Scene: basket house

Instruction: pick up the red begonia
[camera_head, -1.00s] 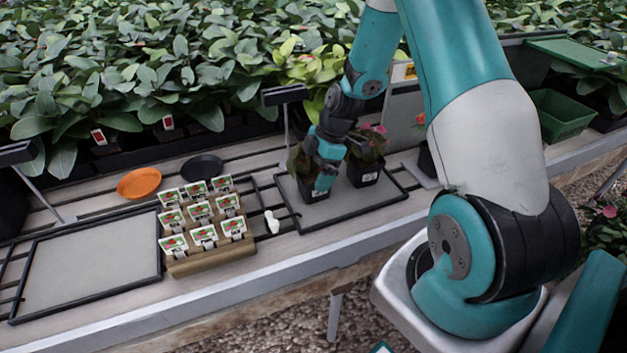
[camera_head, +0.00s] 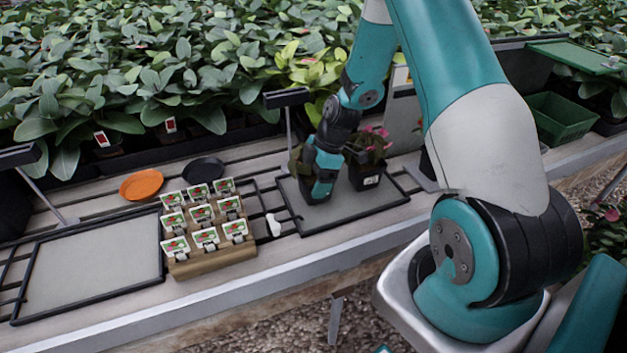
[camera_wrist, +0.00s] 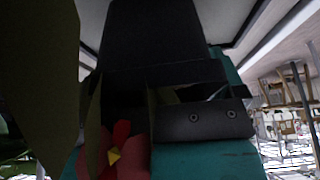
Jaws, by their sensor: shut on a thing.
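My gripper (camera_head: 321,187) reaches down over the right grey tray and is shut on a potted plant. Its leaves (camera_head: 297,162) and dark pot show beside my gripper, which hides much of them. In the wrist view a red flower (camera_wrist: 118,155) with a yellow centre shows close up, along with large dark leaves, which fits a red begonia. The pot appears upright at the tray, but I cannot tell whether it touches it. A second plant with pink flowers (camera_head: 372,140) stands in a black pot (camera_head: 365,178) just right of my gripper.
The right tray (camera_head: 340,212) has a dark rim. A wooden holder (camera_head: 205,262) with several labels, an orange saucer (camera_head: 141,184) and a black saucer (camera_head: 203,169) are to the left. The left tray (camera_head: 95,265) is empty. Dense foliage lines the back; a green crate (camera_head: 562,117) is at right.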

